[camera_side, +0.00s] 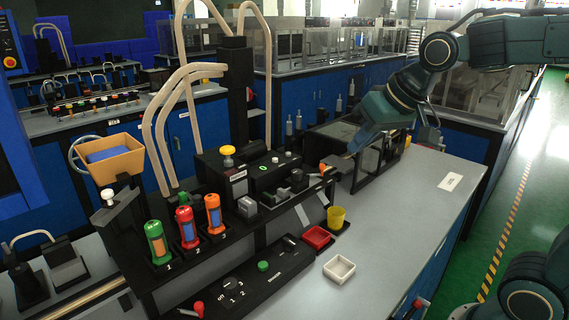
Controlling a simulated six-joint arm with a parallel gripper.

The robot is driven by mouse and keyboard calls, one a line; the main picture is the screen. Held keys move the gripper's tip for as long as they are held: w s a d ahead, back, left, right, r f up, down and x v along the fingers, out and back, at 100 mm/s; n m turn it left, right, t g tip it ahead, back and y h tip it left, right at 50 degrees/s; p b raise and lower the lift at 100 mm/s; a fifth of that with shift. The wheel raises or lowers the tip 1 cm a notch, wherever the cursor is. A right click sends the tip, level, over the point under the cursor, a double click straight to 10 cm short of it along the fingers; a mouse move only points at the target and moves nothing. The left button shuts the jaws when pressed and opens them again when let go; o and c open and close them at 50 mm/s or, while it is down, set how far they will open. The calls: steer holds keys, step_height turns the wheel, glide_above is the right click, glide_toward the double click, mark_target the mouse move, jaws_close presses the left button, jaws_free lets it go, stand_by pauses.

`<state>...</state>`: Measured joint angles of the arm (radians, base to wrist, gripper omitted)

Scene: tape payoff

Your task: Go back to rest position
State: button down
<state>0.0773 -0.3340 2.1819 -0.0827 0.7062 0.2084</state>
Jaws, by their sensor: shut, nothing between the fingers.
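My gripper (357,145) is at the end of the teal arm, which reaches in from the upper right. It points down and left, beside the black-framed box on the workbench (400,235). Its fingers are small and dark here. They are shut, with nothing seen between them. The black machine unit (262,178) with a yellow knob (228,150) and a green-lit panel stands left of the gripper. The gripper is apart from the numbered canisters at the left.
Green (156,240), red (187,226) and orange (214,213) canisters stand in a black rack. A yellow cup (336,217), red tray (317,237) and white tray (339,268) sit at the bench's front middle. The right side of the bench is mostly clear.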

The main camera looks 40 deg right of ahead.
steer(key=s+f+n, duration=0.1)
steer(key=s+f, duration=0.1)
steer(key=s, duration=0.5)
steer(key=s+f+n+g, duration=0.1)
steer(key=s+f, duration=0.1)
steer(key=s, duration=0.6)
steer(key=shift+a+f, duration=0.4)
